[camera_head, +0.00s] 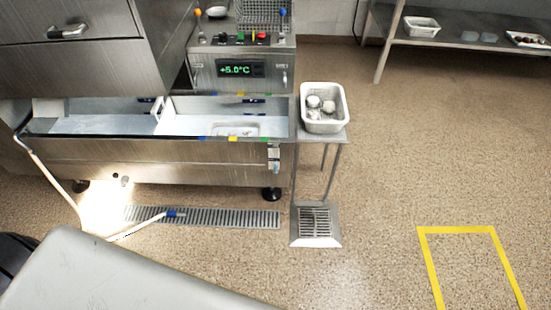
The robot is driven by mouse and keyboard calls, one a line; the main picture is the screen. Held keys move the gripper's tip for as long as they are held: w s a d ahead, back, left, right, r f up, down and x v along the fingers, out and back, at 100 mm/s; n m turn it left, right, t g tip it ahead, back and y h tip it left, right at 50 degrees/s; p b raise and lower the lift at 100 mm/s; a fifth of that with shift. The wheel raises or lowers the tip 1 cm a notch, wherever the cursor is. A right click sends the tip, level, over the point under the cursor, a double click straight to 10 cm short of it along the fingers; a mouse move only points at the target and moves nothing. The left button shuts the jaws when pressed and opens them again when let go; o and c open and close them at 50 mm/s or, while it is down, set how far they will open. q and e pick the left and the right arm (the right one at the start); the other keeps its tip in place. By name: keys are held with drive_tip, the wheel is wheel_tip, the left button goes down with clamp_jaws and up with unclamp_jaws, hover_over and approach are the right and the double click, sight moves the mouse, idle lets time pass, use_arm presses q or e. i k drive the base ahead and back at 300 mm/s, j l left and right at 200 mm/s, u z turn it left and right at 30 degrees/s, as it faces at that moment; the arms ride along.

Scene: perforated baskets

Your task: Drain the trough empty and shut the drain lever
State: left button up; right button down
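The steel trough (150,152) stands at the left. Its light interior (215,115) looks partly filled, but I cannot tell the liquid level. A white divider (163,110) stands inside it. A pale bent rod or tube (52,180) runs from the trough's left end down toward the floor. A pale bar (140,227) with a blue end (172,213) lies low in front, over the floor grating; it may be the drain lever. I cannot tell whether the drain is open. A small fitting with blue (273,156) sits on the trough's right front. Neither gripper is in view.
A white perforated basket (323,112) with white balls sits on a small steel stand (340,137). Floor gratings (235,219) (315,220) lie in front. A control panel (240,71) reads +5.0°C. A steel shelf (465,38) stands at the back right. The right floor, with yellow tape (456,230), is clear.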

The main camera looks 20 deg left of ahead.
sight(115, 176)
drive_tip(key=u, duration=2)
drive_tip(key=i+u, duration=0.25)
drive_tip(key=i, duration=0.25)
